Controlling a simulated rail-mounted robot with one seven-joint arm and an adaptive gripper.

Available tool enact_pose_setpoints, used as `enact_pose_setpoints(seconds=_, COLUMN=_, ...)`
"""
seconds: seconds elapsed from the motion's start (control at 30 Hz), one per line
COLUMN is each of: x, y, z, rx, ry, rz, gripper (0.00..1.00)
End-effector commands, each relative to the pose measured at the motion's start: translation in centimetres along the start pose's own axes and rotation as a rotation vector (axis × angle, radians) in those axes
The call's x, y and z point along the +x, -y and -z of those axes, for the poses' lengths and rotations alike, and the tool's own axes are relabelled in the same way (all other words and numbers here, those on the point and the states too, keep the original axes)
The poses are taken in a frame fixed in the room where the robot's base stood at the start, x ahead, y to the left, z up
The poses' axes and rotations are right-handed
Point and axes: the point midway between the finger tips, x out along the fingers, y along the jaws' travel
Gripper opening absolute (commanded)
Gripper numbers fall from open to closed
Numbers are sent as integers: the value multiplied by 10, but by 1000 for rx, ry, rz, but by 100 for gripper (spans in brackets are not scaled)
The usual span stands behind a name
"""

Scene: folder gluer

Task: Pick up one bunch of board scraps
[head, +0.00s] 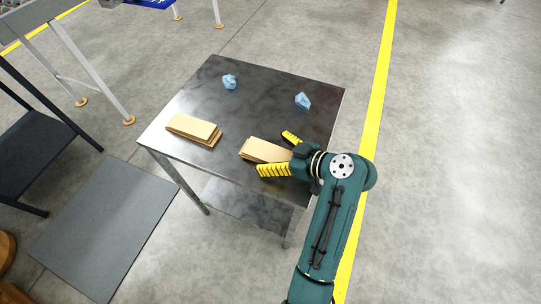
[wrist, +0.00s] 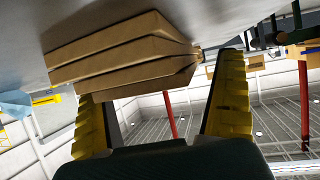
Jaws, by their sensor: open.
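Two bunches of tan board scraps lie on a dark metal table (head: 235,105). One bunch (head: 194,130) is at the left, apart from my gripper. The other bunch (head: 262,150) is at the front right; its right end reaches toward the space between my fingers. My gripper (head: 281,153) is open, with yellow ribbed fingers on either side of that end. In the wrist view, the stacked layers of this bunch (wrist: 125,58) show close up, nearer the left finger than the right. The wrist view also shows my gripper (wrist: 165,80) open. I cannot tell whether a finger touches the bunch.
Two crumpled light-blue pieces, one at the back left (head: 229,82) and one at the right (head: 303,100), lie on the table. A grey mat (head: 105,225) is on the floor at left. A yellow floor line (head: 378,90) runs right of the table.

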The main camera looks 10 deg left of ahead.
Motion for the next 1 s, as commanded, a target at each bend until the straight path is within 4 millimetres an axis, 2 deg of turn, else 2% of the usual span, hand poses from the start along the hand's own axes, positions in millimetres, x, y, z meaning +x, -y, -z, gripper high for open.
enact_pose_setpoints(seconds=0.07, x=-1, y=0, z=0, rx=1, ry=0, rz=0, gripper=100)
enact_pose_setpoints(seconds=0.4, x=-1, y=0, z=0, rx=1, ry=0, rz=0, gripper=37)
enact_pose_setpoints(seconds=0.77, x=-3, y=0, z=4, rx=1, ry=0, rz=0, gripper=36)
enact_pose_setpoints(seconds=0.87, x=-10, y=-1, z=20, rx=-2, ry=-1, rz=-2, gripper=36)
enact_pose_setpoints(seconds=1.0, x=-26, y=0, z=51, rx=-3, ry=-1, rz=-2, gripper=36)
